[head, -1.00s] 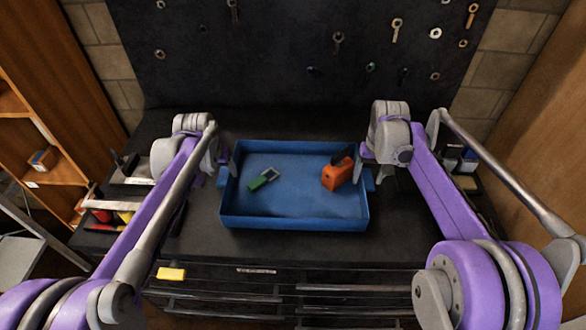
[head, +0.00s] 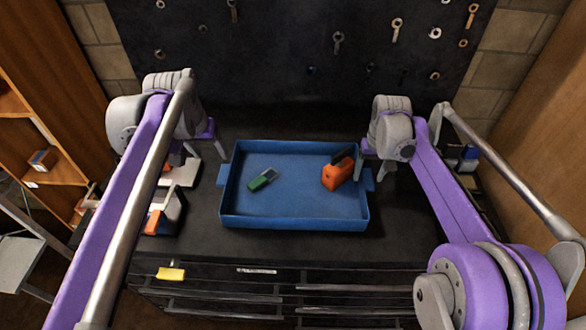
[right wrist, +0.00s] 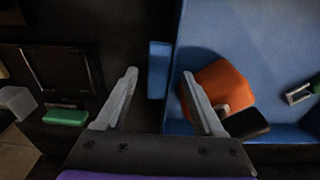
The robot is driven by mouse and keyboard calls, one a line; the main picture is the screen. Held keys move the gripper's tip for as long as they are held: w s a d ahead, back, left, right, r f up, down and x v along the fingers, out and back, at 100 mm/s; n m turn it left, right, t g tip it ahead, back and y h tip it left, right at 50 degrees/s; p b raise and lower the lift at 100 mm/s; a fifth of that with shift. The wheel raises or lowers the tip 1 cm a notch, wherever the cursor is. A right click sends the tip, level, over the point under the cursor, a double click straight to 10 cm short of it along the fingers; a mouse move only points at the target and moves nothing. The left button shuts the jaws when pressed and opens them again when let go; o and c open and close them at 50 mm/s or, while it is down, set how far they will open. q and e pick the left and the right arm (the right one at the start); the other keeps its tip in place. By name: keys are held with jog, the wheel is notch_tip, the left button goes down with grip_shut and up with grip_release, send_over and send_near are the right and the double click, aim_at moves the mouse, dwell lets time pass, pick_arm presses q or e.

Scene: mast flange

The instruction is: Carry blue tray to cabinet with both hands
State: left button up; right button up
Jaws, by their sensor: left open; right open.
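The blue tray (head: 293,222) sits level on the black worktop, with a handle at each short side. A green padlock-like piece (head: 262,180) and an orange object with a black top (head: 337,174) lie in it. My right gripper (head: 377,172) is open at the tray's right handle (head: 369,180). In the right wrist view, the handle (right wrist: 159,70) shows between its spread fingers (right wrist: 159,78), not gripped. My left gripper (head: 197,160) is open and empty, left of the tray and apart from its left handle (head: 223,175). Which piece is the cabinet is unclear.
The worktop (head: 300,250) has drawers below its front edge, with a yellow piece (head: 171,273) there. Tools lie under my left arm. A pegboard (head: 290,60) stands behind. A wooden shelf (head: 40,130) is at the left, a wooden panel (head: 540,130) at the right.

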notch_tip(320, 180, up, 11)
jog(key=shift+s+f, duration=0.15)
jog(key=shift+s, duration=0.2)
dwell(0.3)
pick_arm(q)
jog(key=s+d+f, duration=0.1)
jog(key=s+f, duration=0.7)
jog(key=s, duration=0.4)
jog(key=s+d+f+t, duration=0.1)
jog(key=s+f, duration=0.7)
jog(key=s, duration=0.4)
jog(key=shift+s+d+t, duration=0.25)
jog(key=shift+s+t, duration=0.05)
pick_arm(e)
jog(key=s+a+f+t, duration=0.1)
jog(key=s+f, duration=0.4)
jog(key=s, duration=0.4)
jog(key=s+f+t, duration=0.2)
jog(key=s+f, duration=0.2)
jog(key=s, duration=0.5)
jog(key=s+a+f+t, duration=0.1)
jog(key=s+f, duration=0.4)
jog(key=s, duration=0.4)
jog(key=shift+s+a+f+t, duration=0.3)
jog(key=shift+s, duration=0.1)
